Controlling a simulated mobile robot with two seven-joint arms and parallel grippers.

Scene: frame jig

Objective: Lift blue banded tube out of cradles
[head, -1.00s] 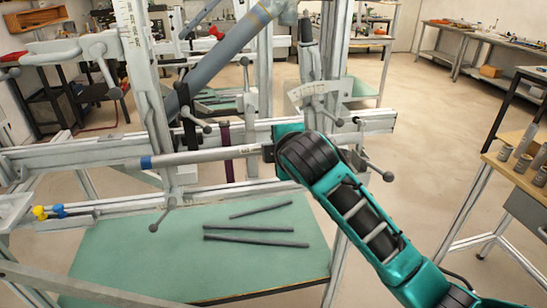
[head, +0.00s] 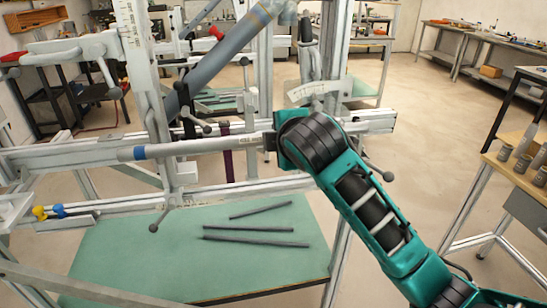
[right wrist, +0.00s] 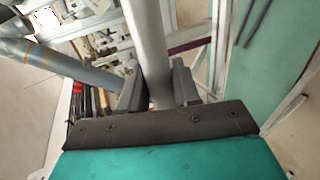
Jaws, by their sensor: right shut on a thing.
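The blue banded tube (head: 205,147) is a pale grey tube with a blue band near its left end. It runs almost level in front of the metal frame (head: 60,155). My right gripper (head: 271,141) is shut around the tube near its right end. In the right wrist view, the tube (right wrist: 145,40) passes between the two dark jaws of my right gripper (right wrist: 158,92). The cradles cannot be told apart clearly from the frame, so I cannot tell whether the tube touches them. My left gripper is not in view.
A thick grey diagonal tube (head: 222,52) with a yellow band rises behind. Clamp levers (head: 160,217) stick out from the frame. A green table (head: 130,255) below carries dark rods (head: 255,241). A wooden-topped bench (head: 520,150) with cylinders stands right. Open floor lies between.

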